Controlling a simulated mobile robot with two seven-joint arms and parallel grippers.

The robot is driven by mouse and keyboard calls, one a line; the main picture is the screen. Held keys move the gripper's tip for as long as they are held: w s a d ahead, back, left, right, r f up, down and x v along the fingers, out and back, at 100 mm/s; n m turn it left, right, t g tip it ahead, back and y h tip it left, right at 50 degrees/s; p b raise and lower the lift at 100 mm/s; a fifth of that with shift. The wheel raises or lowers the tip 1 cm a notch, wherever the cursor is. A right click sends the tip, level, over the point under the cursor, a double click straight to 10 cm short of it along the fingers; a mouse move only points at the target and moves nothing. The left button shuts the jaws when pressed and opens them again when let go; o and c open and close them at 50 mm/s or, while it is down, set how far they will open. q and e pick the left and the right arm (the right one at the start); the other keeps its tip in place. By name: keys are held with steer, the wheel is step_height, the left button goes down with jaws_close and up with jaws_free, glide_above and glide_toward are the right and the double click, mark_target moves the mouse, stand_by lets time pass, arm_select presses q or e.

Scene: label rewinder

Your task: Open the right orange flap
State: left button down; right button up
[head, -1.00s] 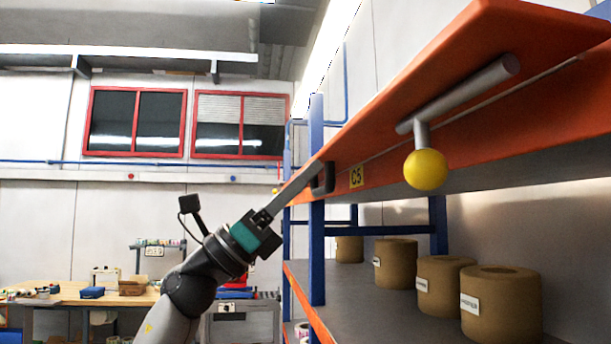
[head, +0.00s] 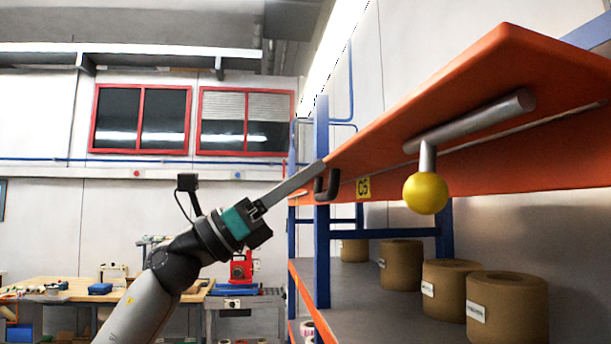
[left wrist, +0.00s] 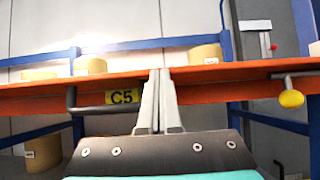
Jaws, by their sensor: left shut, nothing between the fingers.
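The orange flap (head: 440,95) slants across the upper right of the head view. A grey bar (head: 480,120) with a yellow knob (head: 426,193) hangs under it. A dark handle (head: 327,183) sits by its far left end. My left gripper (head: 321,168) is shut and empty, its long grey fingers reaching the flap's left end; I cannot tell whether they touch. In the left wrist view, the fingertips (left wrist: 158,74) overlap an orange edge (left wrist: 225,74), between the dark handle (left wrist: 88,109) and the yellow knob (left wrist: 291,98). My right gripper is out of view.
Below the flap, a grey shelf (head: 375,300) with blue posts (head: 321,255) holds several brown rolls (head: 507,310). A yellow C5 label (head: 363,187) is beside the handle. A workbench (head: 125,293) stands far back left.

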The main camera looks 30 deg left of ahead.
arm_select(q)
steer(key=w+d+f+b+v, duration=0.1)
steer(key=f+b+v, duration=0.1)
steer(key=b+v, duration=0.6)
steer(key=v, duration=0.4)
steer(key=shift+s+a, duration=0.15)
steer(key=shift+s, duration=0.05)
